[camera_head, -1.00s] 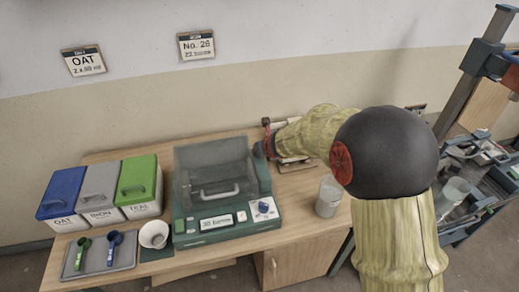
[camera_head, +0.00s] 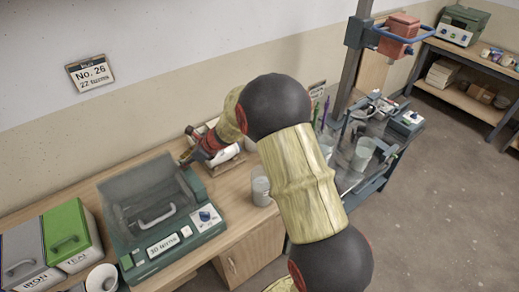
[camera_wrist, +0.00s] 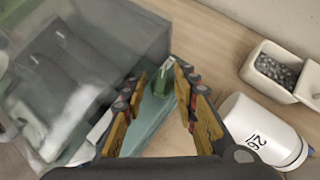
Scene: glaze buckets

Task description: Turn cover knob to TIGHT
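In the wrist view, the clear cover (camera_wrist: 90,60) fills the left side. A small green knob-like part (camera_wrist: 163,82) shows between my fingertips, beside the cover. I cannot tell whether it is touched, nor read any TIGHT marking. My gripper (camera_wrist: 160,92) is open, its fingers on either side of that part. In the head view my gripper (camera_head: 192,152) is behind the scale's right rear corner, small and partly unclear.
A white jar marked 26 (camera_wrist: 262,130) lies or stands right of my fingers, with a white box of grey grains (camera_wrist: 275,68) beyond. A glass beaker (camera_head: 261,188) stands on the table's right part. Lidded bins (camera_head: 70,235) stand left of the scale.

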